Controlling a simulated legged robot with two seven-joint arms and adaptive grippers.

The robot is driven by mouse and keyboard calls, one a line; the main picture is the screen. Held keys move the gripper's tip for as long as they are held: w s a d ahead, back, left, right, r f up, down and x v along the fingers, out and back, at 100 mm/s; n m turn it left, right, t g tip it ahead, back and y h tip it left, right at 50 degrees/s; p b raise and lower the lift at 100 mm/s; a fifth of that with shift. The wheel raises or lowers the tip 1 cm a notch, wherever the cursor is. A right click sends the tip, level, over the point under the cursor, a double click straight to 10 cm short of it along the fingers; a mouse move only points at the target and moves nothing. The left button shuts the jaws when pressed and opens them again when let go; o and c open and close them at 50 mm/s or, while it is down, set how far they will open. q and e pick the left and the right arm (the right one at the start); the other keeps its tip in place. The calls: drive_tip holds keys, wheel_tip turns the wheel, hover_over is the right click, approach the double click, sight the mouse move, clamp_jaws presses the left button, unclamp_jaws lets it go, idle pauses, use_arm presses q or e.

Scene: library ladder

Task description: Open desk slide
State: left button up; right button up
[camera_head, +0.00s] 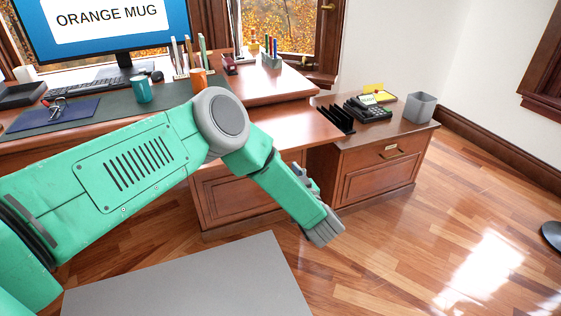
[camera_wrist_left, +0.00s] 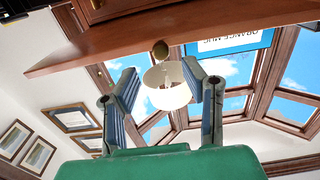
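The desk (camera_head: 240,190) is brown wood. A flat wooden board (camera_head: 300,124) lies just below its upper top on the right side; I take it for the slide, and cannot tell how far out it is. In the left wrist view a wooden board edge (camera_wrist_left: 100,55) crosses the top, with a round brass-coloured knob (camera_wrist_left: 160,50) on it. My left gripper (camera_head: 325,232) points down in front of the desk's right side. In the wrist view (camera_wrist_left: 170,90) its two fingers are apart and empty, with the knob beyond them, not touched. My right gripper is not in view.
A monitor (camera_head: 100,25), teal mug (camera_head: 141,90) and orange mug (camera_head: 198,78) stand on the desk. A low cabinet (camera_head: 375,175) at right holds a black file rack (camera_head: 336,118), a phone (camera_head: 368,108) and a grey bin (camera_head: 420,106).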

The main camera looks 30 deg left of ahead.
use_arm(q)
drive_tip(key=v, duration=0.5)
idle(0.3)
drive_tip(key=s+d+f+m+g+h+p, duration=0.1)
drive_tip(key=s+d+f+m+h, duration=0.1)
drive_tip(key=s+f+m+h, duration=0.45)
drive_tip(key=s+d+f+m+g+h+p, duration=0.1)
drive_tip(key=s+d+f+m+g+h, duration=0.15)
drive_tip(key=s+f+h, duration=0.4)
drive_tip(key=s+a+r+g, duration=0.1)
drive_tip(key=s+a+g, duration=0.2)
drive_tip(key=s, duration=1)
drive_tip(key=s+a+r+m+g+p, duration=0.1)
drive_tip(key=s+a+g, duration=0.3)
drive_tip(key=s, duration=0.9)
drive_tip(key=shift+a+r+g+h, duration=0.2)
drive_tip(key=shift+g+h, duration=0.1)
drive_tip(key=shift+g, duration=0.05)
